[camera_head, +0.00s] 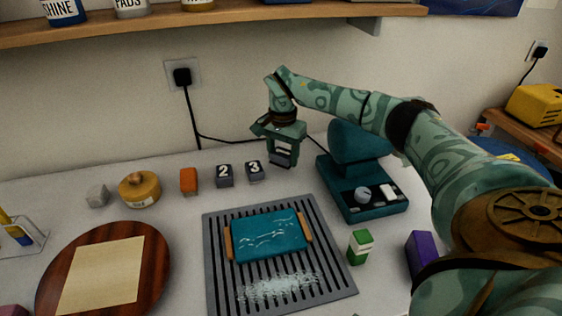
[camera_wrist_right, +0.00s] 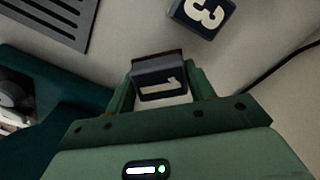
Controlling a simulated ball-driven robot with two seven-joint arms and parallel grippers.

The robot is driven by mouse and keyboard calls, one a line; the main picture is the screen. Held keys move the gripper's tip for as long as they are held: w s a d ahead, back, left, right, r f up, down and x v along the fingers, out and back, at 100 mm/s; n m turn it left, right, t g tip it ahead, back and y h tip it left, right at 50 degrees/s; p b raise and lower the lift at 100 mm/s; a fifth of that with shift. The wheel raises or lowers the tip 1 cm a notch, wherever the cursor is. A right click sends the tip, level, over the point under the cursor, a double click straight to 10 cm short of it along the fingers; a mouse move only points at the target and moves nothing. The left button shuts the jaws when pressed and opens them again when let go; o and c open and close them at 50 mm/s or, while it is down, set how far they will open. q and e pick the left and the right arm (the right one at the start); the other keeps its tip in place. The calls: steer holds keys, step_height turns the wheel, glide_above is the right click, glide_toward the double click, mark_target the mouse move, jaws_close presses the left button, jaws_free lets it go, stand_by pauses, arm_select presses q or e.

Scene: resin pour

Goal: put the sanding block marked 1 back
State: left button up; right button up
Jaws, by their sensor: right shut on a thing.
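My right gripper (camera_head: 283,158) is shut on a dark grey block, the sanding block marked 1 (camera_wrist_right: 158,79), and holds it up near the back wall. The white 1 shows in the right wrist view, between the green fingers (camera_wrist_right: 160,95). The sanding block marked 2 (camera_head: 224,176) and the sanding block marked 3 (camera_head: 254,172) stand side by side on the table, left of the gripper. Block 3 also shows in the right wrist view (camera_wrist_right: 204,14). The table to the right of block 3 is bare. My left gripper is not in view.
A teal machine (camera_head: 362,190) stands close right of the held block. A slatted grey rack (camera_head: 334,283) holds a teal tray (camera_head: 268,234) in front. An orange block (camera_head: 188,180) and a round yellow-brown pot (camera_head: 138,188) stand left of block 2. A black cable (camera_head: 222,141) runs along the wall.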

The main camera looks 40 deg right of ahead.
mark_target(282, 163)
step_height(282, 163, down, 4)
steer(key=shift+w+d+r+b, duration=0.1)
steer(key=shift+b, duration=0.75)
steer(key=shift+r, duration=0.15)
steer(key=o, duration=1)
steer(key=shift+c, duration=0.2)
step_height(282, 163, up, 12)
steer(key=p, duration=0.4)
